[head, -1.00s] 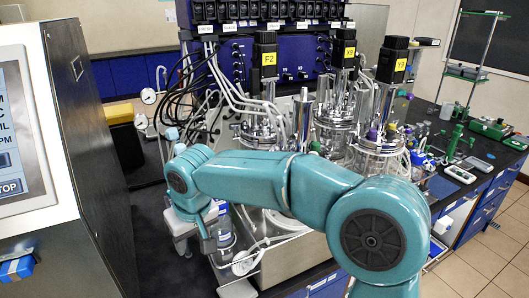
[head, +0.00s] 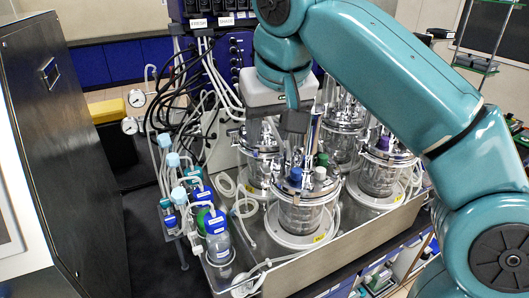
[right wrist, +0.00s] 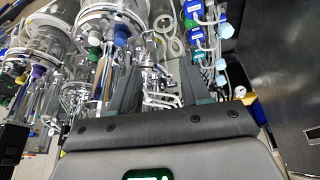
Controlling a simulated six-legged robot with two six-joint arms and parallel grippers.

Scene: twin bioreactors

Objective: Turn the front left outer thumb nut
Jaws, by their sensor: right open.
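The thumb nuts are too small to tell apart, and my gripper partly covers the plates. My right gripper (head: 278,124) points down over the gap between the front vessel and the left vessel (head: 262,172), apparently above the head plates. In the right wrist view my right gripper (right wrist: 157,78) has its dark fingers apart, with metal fittings showing between and beyond them. My left gripper is not in view.
Two more vessels stand at the right (head: 384,176) and back (head: 343,142). Blue-labelled bottles (head: 217,240) with tubing stand along the tray's left side. A dark cabinet (head: 70,150) closes off the left. Black cables (head: 185,85) hang behind.

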